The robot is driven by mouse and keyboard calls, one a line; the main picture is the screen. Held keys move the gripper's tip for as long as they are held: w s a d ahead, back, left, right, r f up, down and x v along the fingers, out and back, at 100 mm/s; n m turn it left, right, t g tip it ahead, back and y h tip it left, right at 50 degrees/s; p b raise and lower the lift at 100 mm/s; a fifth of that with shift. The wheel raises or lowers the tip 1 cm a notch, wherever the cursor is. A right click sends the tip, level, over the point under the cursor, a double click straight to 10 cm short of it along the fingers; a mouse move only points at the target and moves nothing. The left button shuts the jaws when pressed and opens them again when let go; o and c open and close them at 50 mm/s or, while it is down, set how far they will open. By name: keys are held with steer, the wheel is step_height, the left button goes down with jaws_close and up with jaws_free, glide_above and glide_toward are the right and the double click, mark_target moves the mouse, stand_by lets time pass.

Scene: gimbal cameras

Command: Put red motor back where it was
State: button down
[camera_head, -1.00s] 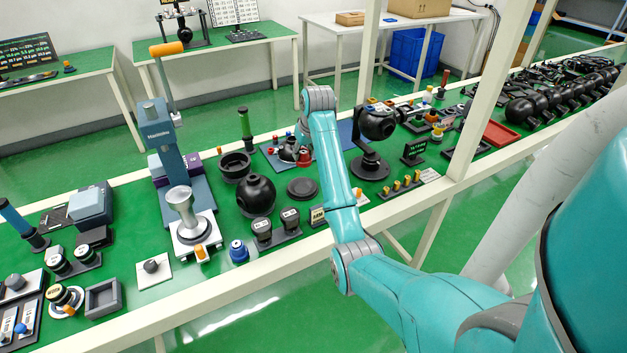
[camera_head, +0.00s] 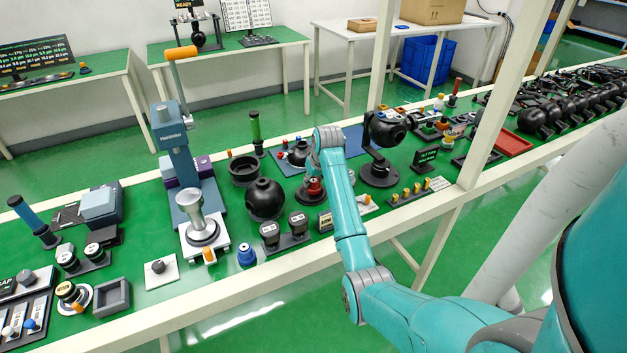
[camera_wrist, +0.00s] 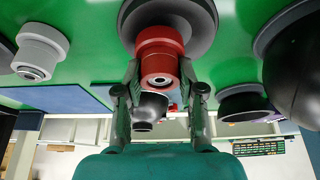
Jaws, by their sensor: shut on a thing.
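The red motor (camera_head: 314,187) shows beside my forearm in the head view, at the round black disc (camera_head: 303,198). In the wrist view, the red motor (camera_wrist: 160,50) sits between the two fingers of my gripper (camera_wrist: 160,88), which are shut on its sides. The dark disc (camera_wrist: 204,22) lies directly beyond it there, and the motor is lined up near its middle. I cannot tell if the motor touches the disc. My arm hides most of the gripper in the head view.
A black sphere (camera_head: 266,199) and an open black cup (camera_head: 244,170) stand left of the disc. A black camera-like unit on a stand (camera_head: 384,150) is to the right. A blue mat (camera_head: 352,140) lies behind. A white frame post (camera_head: 487,125) rises at right.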

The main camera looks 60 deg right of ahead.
steer(key=shift+f, duration=0.3)
steer(key=c, duration=0.7)
jaws_free()
steer(key=shift+r, duration=0.1)
steer(key=shift+r, duration=0.3)
steer(key=v, duration=1.2)
